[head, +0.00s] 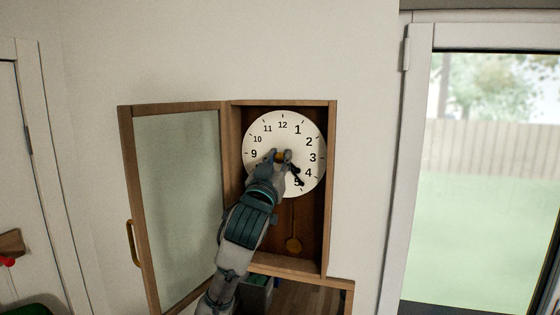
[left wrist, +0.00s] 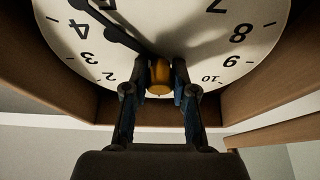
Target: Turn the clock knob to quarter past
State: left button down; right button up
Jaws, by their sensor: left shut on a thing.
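The clock's white face (head: 303,143) with black numerals sits in an open wooden case on the wall. The gold clock knob (left wrist: 160,76) is at the centre of the face. My left gripper (head: 282,156) reaches up from below, and in the left wrist view (left wrist: 158,72) its two fingers close on either side of the knob. The dark clock hands (head: 298,178) lie close together and point to the lower right, between 4 and 5. They also show in the left wrist view (left wrist: 114,33), where the face is upside down. My right gripper is not in view.
The glazed case door (head: 180,190) stands swung open to the left, with a brass handle (head: 132,243). The wooden case wall (head: 331,190) edges the clock closely on the right. A pendulum (head: 293,244) hangs below the face. A glass door (head: 490,190) is at the right.

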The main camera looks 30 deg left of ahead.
pick_arm(q)
jog(key=shift+s+a+r, duration=0.1)
jog(key=shift+s+r, duration=0.15)
jog(key=shift+r, duration=0.15)
jog(key=c, duration=1.1)
grip_release()
jog(key=shift+o, duration=0.8)
jog(key=shift+f, duration=0.15)
jog(key=v, duration=1.2)
jog(key=shift+f, duration=0.15)
jog(key=shift+w, duration=0.1)
